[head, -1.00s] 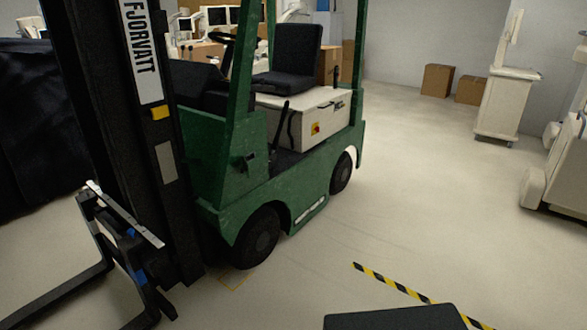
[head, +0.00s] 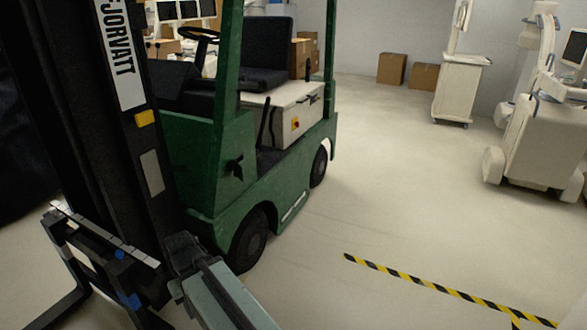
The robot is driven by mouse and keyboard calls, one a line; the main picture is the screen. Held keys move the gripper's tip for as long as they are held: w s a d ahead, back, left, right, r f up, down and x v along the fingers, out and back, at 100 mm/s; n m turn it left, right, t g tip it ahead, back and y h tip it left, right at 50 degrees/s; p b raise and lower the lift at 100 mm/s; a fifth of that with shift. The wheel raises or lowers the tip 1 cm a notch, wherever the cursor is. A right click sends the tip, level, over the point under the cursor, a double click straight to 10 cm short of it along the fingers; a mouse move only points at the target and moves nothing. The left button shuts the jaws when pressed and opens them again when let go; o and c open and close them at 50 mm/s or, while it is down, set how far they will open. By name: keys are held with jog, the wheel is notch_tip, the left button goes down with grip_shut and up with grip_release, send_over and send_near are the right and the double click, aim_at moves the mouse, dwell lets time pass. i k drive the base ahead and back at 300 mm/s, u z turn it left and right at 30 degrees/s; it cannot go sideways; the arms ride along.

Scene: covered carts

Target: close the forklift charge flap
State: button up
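The green forklift (head: 215,185) stands left of centre with its dark mast and forks toward me. On its green side panel, a small dark fitting (head: 235,168) sticks out. It could be the charge flap, but it is too small to tell whether it is a flap or how far open it is. The white box under the seat (head: 270,115) has a red and yellow switch (head: 295,124). Part of my arm rises from the bottom edge, in front of the front wheel and mast foot. I cannot make out my gripper's fingers anywhere.
Yellow and black floor tape (head: 430,287) crosses the lower right. Clear floor lies right of the forklift. White medical carts (head: 555,145) and (head: 460,88) stand at the right, cardboard boxes (head: 392,68) by the back wall. A dark cover hangs at the far left.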

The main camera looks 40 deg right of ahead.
aim_at(238, 171)
jog(key=z, duration=0.95)
jog(key=k, duration=0.5)
jog(key=z, duration=0.25)
jog(key=i, duration=1.7)
jog(key=u, duration=3.1)
